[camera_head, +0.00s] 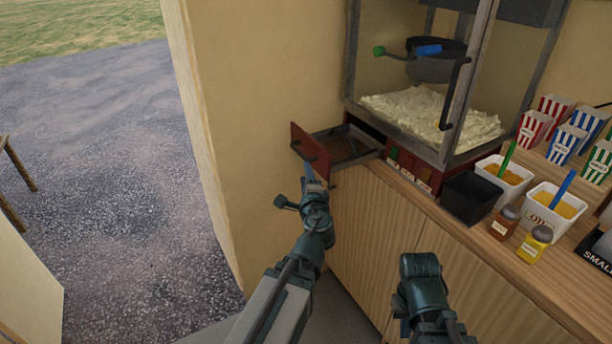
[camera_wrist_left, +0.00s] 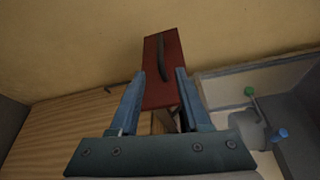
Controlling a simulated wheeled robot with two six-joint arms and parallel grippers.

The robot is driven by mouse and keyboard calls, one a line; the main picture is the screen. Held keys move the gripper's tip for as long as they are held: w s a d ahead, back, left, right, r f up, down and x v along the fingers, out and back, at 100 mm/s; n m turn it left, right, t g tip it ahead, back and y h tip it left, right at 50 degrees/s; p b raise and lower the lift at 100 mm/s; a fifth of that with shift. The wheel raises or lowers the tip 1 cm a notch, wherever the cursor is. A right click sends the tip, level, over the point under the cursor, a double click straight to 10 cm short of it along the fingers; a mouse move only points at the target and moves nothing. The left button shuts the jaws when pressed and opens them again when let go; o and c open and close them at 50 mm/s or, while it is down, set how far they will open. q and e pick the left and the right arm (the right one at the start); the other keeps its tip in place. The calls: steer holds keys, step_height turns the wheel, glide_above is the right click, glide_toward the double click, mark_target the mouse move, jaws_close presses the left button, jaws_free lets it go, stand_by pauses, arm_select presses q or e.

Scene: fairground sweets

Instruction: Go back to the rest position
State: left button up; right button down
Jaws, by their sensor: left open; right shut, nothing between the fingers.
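My left gripper (camera_head: 309,176) is near the open drawer at the bottom left of the popcorn machine. In the left wrist view its two blue fingers (camera_wrist_left: 159,74) are open. The red drawer front (camera_head: 309,150) with its dark handle shows between and beyond them (camera_wrist_left: 160,60); I see no grip on it. My right arm's dark end (camera_head: 421,268) is low in front of the wooden counter, clear of the things on top. Its fingers are hidden from the head view, and no object shows in it.
The popcorn machine (camera_head: 448,158) holds popcorn behind the drawer. On the counter (camera_head: 450,225) to the right stand a black bin (camera_head: 469,198), two white tubs, two small jars and several striped boxes. Left of the beige wall is open gravel (camera_head: 100,170).

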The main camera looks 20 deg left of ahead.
stand_by(0.3)
arm_select(q)
steer(key=s+d+f+n+g+h+p, duration=0.3)
steer(key=s+d+g, duration=0.4)
steer(key=s+d, duration=0.4)
steer(key=s+d+f+n+g+h+p, duration=0.4)
steer(key=s+d+f+n+g+p, duration=0.2)
steer(key=s+d, duration=0.5)
step_height(320, 180, down, 2)
steer(key=shift+f+n+g, duration=0.1)
steer(key=shift+n+g, duration=0.6)
steer(key=shift+g, duration=0.3)
